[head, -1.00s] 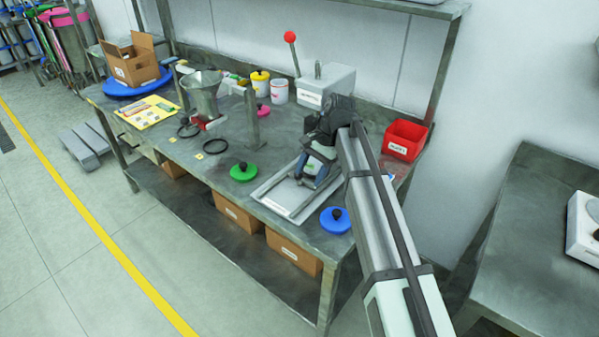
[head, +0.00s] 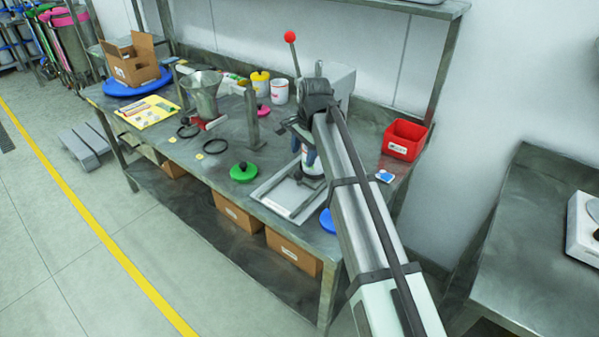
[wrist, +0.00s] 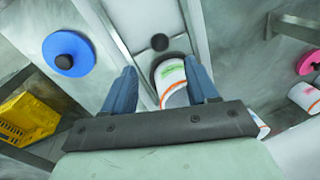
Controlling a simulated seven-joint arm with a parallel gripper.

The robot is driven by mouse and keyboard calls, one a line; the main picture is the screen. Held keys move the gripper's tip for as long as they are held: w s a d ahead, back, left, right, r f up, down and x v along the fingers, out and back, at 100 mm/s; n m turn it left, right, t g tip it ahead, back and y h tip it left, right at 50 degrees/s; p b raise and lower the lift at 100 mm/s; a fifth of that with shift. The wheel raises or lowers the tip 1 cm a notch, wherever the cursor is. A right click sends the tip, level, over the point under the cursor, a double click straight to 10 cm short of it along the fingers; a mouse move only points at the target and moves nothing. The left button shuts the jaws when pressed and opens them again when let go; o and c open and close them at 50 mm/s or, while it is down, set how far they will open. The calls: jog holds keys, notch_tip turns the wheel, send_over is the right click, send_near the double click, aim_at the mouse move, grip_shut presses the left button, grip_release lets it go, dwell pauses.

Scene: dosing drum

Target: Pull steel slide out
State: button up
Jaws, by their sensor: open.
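A pale steel plate in a railed frame (head: 272,204) lies at the table's front right; I take it for the steel slide, but cannot tell surely. In the wrist view the pale plate (wrist: 153,14) runs away from me between rails, with a black knob (wrist: 160,41) on it. A white drum with orange and green marks (wrist: 172,80) stands close behind the knob; it also shows in the head view (head: 307,160). My gripper (wrist: 160,65) is open, its blue fingers either side of the drum, with gaps visible. Whether either finger touches it is unclear.
A blue lid (wrist: 70,52) lies beside the frame, and a green lid (head: 243,172) lies left of it. A steel post (head: 252,120) and a funnel (head: 203,92) stand farther left. A red bin (head: 404,140) is at right. A red-knobbed lever (head: 290,38) rises behind.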

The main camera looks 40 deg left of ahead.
aim_at(299, 172)
jog(key=f, duration=0.3)
jog(key=a+f, duration=0.1)
jog(key=f, duration=0.4)
jog(key=shift+w+a+f, duration=0.2)
jog(key=shift+a+f, duration=0.15)
jog(key=shift+f, duration=0.05)
grip_shut()
dwell(0.3)
